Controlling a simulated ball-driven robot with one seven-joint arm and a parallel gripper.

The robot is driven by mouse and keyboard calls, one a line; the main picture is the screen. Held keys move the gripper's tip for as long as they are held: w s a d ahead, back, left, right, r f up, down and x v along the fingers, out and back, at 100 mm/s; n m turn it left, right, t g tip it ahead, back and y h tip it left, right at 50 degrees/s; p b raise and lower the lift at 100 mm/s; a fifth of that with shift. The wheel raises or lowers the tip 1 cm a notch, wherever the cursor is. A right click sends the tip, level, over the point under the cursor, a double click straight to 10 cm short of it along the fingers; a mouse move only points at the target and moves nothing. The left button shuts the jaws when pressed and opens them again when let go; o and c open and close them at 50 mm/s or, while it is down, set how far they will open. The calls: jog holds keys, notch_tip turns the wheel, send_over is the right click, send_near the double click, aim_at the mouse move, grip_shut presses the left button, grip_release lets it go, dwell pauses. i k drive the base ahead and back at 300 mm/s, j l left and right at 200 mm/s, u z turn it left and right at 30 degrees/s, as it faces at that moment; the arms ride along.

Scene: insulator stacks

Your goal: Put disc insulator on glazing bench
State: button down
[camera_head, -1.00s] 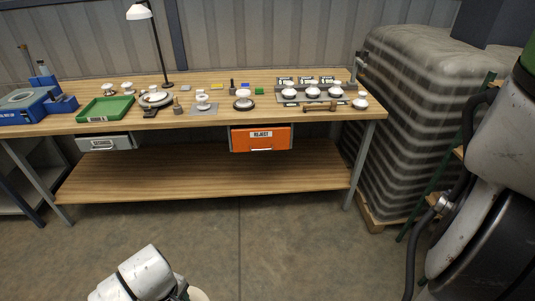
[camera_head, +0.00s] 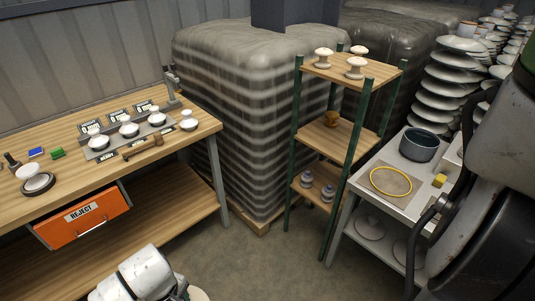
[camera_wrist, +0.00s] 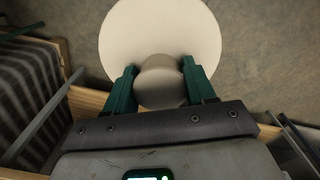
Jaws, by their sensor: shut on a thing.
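My gripper (camera_wrist: 159,80) is shut on the disc insulator (camera_wrist: 160,30) in the wrist view. Its green fingers clasp the insulator's rounded grey-beige cap, and the wide pale disc spreads out beyond the fingertips above the floor. In the head view, a low grey-topped bench (camera_head: 352,199) stands at the right and looks like the glazing bench. It carries a dark blue-grey pot (camera_head: 419,145), a yellow ring (camera_head: 391,182) lying on a light sheet, and a small yellow block (camera_head: 440,180). My arm hides its right side.
A green-posted shelf (camera_head: 345,70) with white insulators stands left of that bench. A wrapped pallet (camera_head: 240,110) is behind it. The wooden workbench (camera_head: 75,130) with an orange reject drawer (camera_head: 83,218) is at left. Tall disc stacks (camera_head: 450,75) stand at the back right. Floor in front is clear.

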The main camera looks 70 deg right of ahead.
aim_at(390, 182)
jog(key=k+z, duration=0.15)
jog(key=z, duration=0.25)
jog(key=k+z, duration=0.1)
jog(key=z, duration=0.3)
jog(key=k+l+z, duration=0.1)
jog(key=z, duration=0.35)
